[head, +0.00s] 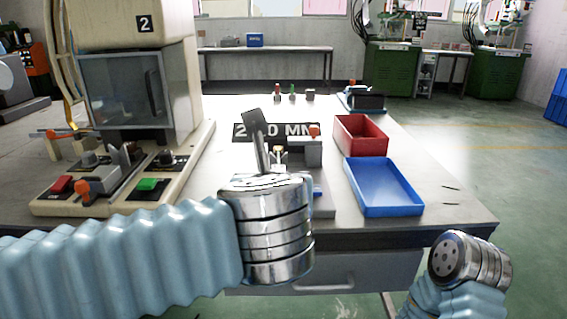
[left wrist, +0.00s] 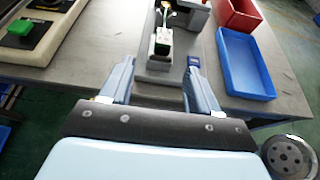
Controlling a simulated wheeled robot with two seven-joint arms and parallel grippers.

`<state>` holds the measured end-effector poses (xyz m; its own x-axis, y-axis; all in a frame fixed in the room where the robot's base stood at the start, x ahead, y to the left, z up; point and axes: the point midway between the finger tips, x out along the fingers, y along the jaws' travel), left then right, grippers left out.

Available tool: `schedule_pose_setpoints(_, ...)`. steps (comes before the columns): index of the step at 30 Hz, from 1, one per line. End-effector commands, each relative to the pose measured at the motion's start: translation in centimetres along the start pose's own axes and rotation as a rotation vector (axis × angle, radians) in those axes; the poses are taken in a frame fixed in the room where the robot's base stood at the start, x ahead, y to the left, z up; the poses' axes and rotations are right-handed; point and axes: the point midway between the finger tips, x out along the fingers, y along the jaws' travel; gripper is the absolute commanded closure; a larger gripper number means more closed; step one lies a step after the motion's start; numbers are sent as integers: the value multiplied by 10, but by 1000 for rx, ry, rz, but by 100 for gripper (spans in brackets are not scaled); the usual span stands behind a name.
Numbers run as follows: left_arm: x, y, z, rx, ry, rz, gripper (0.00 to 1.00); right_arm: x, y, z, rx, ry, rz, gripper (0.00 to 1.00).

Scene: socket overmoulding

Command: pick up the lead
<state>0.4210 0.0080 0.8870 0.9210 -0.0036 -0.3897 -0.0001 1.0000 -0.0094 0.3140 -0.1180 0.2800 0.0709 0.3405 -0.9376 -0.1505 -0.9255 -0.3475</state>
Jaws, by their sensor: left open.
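In the head view only a small yellowish part (head: 278,153) shows there, behind my left wrist. My left gripper (left wrist: 160,78) is open, its two blue-grey fingers apart on either side of the fixture's near end. The lead lies beyond the fingertips, between their lines, with nothing gripped. My right arm's metal end shows at lower right; no right fingers are visible.
A red bin (head: 361,136) and a blue tray (head: 383,187) stand right of the fixture. A moulding machine (head: 125,90) with a green button (head: 150,185) and a red button (head: 61,184) stands left. Small red and green items stand at the table's back.

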Motion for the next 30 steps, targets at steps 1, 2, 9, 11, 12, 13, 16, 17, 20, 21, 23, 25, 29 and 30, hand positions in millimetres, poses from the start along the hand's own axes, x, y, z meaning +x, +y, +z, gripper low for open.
schedule_pose_setpoints(1, 2, 1, 2, 8, -8, 4, 38, 1, 0, 0, 0, 0, 0, 48)
schedule_pose_setpoints(2, 5, 1, 3, 10, -11, 5, 38, 1, 1, 0, 1, 0, 0, 48)
schedule_pose_setpoints(9, 57, 1, 2, 9, -7, 7, 38, 3, 3, 0, 2, 1, 2, 48)
schedule_pose_setpoints(11, 67, 0, 2, 10, -7, 6, 38, 4, 3, 0, 2, 2, 2, 48)
schedule_pose_setpoints(12, 72, 1, 3, 10, -8, 6, 38, 4, 3, -1, 2, 2, 2, 48)
schedule_pose_setpoints(13, 76, 1, 3, 9, -7, 6, 38, 4, 3, -1, 2, 2, 2, 48)
schedule_pose_setpoints(16, 83, 0, 3, 9, -7, 4, 38, 4, 3, -1, 2, 2, 2, 48)
schedule_pose_setpoints(17, 85, 0, 3, 9, -7, 4, 38, 4, 3, -1, 2, 2, 2, 48)
schedule_pose_setpoints(20, 98, -3, 3, 10, -5, 6, 38, 4, 3, -1, 2, 2, 2, 48)
schedule_pose_setpoints(21, 105, -5, 4, 10, -6, 5, 38, 4, 3, -1, 2, 2, 2, 48)
schedule_pose_setpoints(23, 115, -7, 4, 10, -5, 6, 38, 4, 3, -1, 2, 2, 2, 48)
schedule_pose_setpoints(25, 125, -7, 4, 8, -5, 6, 38, 4, 3, -1, 3, 2, 2, 48)
schedule_pose_setpoints(29, 134, -7, 5, 8, -7, 3, 38, 4, 3, -1, 2, 2, 2, 48)
schedule_pose_setpoints(30, 135, -7, 5, 8, -7, 3, 38, 4, 4, -1, 3, 3, 3, 48)
